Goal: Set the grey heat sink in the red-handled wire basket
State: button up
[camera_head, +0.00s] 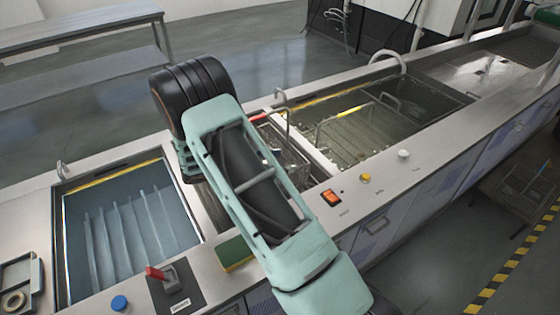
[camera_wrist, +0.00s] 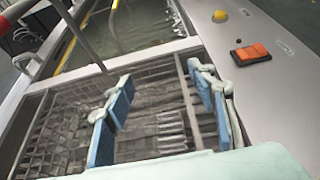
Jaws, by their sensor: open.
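The wire basket (camera_wrist: 60,115) fills the middle of the wrist view; part of it shows beside my arm in the head view (camera_head: 285,140). A red handle grip (camera_head: 258,117) shows at its far side, and a red piece is at the upper left in the wrist view (camera_wrist: 4,25). A grey finned piece (camera_wrist: 172,130), seemingly the heat sink, lies low inside the basket between my fingers. My gripper (camera_wrist: 165,105) is open above the basket, with blue pads apart and nothing between them that I can see held. In the head view my arm hides the gripper.
A tank with blue water (camera_head: 130,225) is at the left and a larger tank with a rack (camera_head: 370,125) at the right. An orange switch (camera_head: 328,198), a red lever (camera_head: 156,273), a blue knob (camera_head: 120,303) and a sponge (camera_head: 235,252) are along the front edge.

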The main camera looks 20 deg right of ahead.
jog(key=r+v, duration=0.1)
jog(key=v, duration=1.1)
jog(key=shift+b, duration=0.45)
